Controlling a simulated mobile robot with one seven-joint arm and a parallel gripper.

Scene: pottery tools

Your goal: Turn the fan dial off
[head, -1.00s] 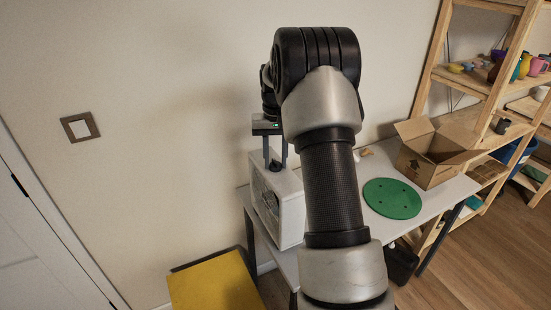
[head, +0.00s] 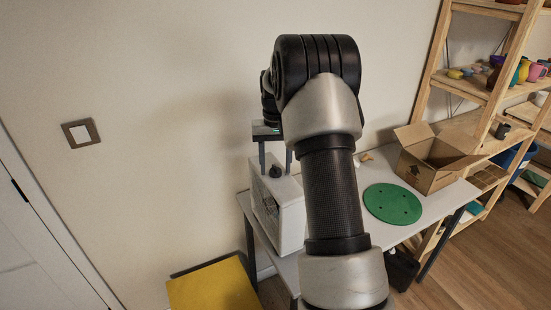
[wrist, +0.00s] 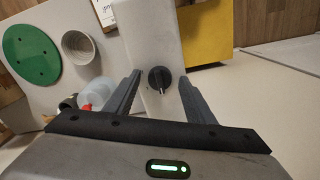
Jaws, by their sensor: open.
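The fan (head: 279,212) is a white box standing on the white table against the wall. Its black dial (head: 275,171) sits on the top face and shows in the wrist view (wrist: 159,79) with a pale pointer mark on its lower part. My gripper (head: 275,173) is open above the fan's top. In the wrist view my gripper (wrist: 158,75) has one finger on each side of the dial, with gaps between the fingers and the dial. I cannot tell how far above the dial the fingertips are. My arm hides part of the table.
A green disc (head: 392,204) and an open cardboard box (head: 432,160) are on the table to the right. A yellow surface (head: 215,287) is below left. In the wrist view a grey cup (wrist: 78,47) and a clear bottle (wrist: 97,92) are left of the fan.

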